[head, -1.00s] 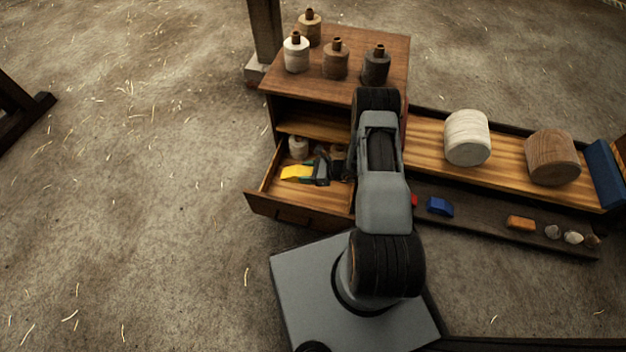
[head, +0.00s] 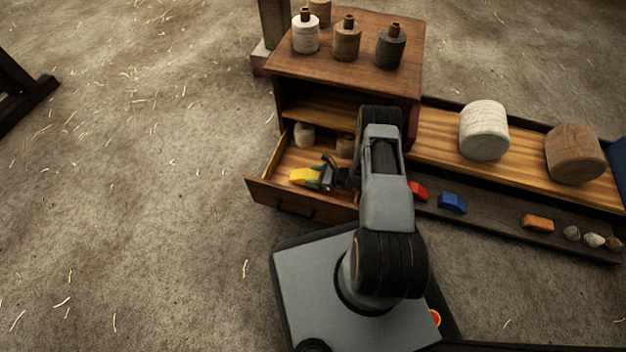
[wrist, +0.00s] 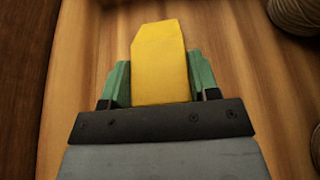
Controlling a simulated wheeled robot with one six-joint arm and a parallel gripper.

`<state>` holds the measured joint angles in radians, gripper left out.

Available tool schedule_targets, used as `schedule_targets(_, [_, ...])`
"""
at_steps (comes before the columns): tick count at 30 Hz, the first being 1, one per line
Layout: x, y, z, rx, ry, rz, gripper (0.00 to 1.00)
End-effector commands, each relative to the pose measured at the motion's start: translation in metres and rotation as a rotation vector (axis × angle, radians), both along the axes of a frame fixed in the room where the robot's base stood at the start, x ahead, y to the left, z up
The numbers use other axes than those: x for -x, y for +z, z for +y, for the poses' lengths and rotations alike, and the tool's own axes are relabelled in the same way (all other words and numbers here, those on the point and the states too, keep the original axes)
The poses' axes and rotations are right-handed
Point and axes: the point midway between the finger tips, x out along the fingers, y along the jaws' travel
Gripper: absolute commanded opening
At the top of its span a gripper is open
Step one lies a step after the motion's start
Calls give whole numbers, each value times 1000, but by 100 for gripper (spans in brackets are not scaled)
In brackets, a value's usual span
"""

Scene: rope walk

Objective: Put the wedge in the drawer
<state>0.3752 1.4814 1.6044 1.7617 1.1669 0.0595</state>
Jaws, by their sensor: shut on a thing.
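The yellow wedge (head: 303,176) is between the fingers of my gripper (head: 323,178), inside the open drawer (head: 283,194). In the wrist view the yellow wedge (wrist: 160,62) sticks out past the green fingertips of my gripper (wrist: 160,84), which are shut on its sides. The wooden drawer floor (wrist: 232,60) shows beneath it. I cannot tell whether the wedge touches the floor.
A white spool (head: 304,134) and a brown spool (head: 346,146) stand at the drawer's back. At right, a dark shelf holds a red block (head: 418,190), a blue block (head: 453,202) and an orange block (head: 538,223).

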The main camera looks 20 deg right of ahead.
Motion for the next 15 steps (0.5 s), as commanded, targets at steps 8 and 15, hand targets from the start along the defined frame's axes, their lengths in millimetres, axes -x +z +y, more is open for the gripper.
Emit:
schedule_targets(8, [0,-10,0,0,0,-1,27])
schedule_targets(15, [0,-13,0,0,0,0,58])
